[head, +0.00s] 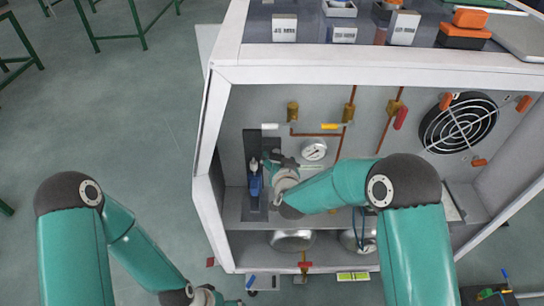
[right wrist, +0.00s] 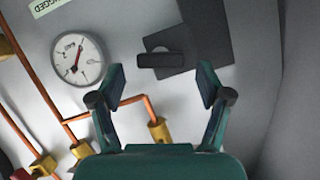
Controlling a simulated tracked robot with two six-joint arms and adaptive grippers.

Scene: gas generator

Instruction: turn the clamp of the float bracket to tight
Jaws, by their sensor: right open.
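The float bracket appears to be the dark upright plate (head: 252,146) on the cabinet's back wall, with a blue part (head: 255,186) in front of it. In the right wrist view, the dark plate (right wrist: 208,30) carries a short black lever (right wrist: 160,60), probably the clamp, lying roughly level in the picture. My right gripper (right wrist: 161,82) is open and empty, its fingertips on either side of the lever's line and seemingly short of it. In the head view my right gripper (head: 271,160) is beside the plate and hides part of it. My left gripper (head: 208,298) is partly cut off at the bottom edge.
A round gauge (head: 314,149) sits right of the bracket; it also shows in the right wrist view (right wrist: 77,58). Copper pipes (head: 341,140) with brass valves and a fan (head: 458,122) are on the back wall. The cabinet's white left wall (head: 209,150) stands close.

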